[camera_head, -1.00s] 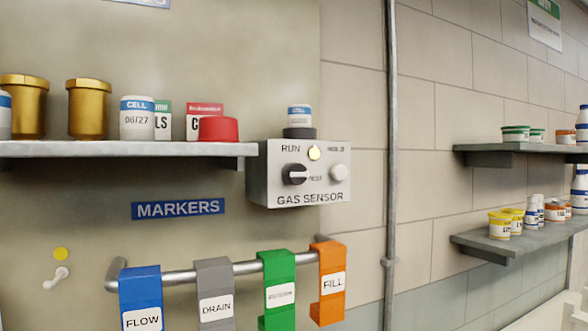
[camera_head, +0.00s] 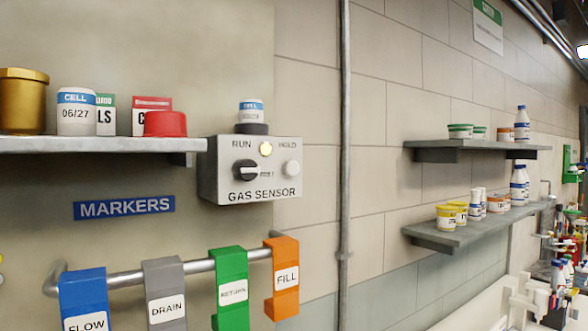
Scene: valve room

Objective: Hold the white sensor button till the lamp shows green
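The gas sensor box (camera_head: 225,184) is mounted on the wall at the right end of the upper left shelf. Its round white button (camera_head: 291,168) is on the right side of its face. A black knob (camera_head: 245,170) sits at the left, between lettering that includes RUN. A cell jar with a blue and white label (camera_head: 251,111) sits on top of the box. Nothing touches the button. Neither of my grippers is in view.
A rail below carries FLOW (camera_head: 84,292), DRAIN (camera_head: 164,275), green (camera_head: 230,270) and FILL (camera_head: 286,257) markers. A vertical pipe (camera_head: 345,130) runs right of the box. Shelves with jars and bottles (camera_head: 450,235) stand further right. The wall front around the box is clear.

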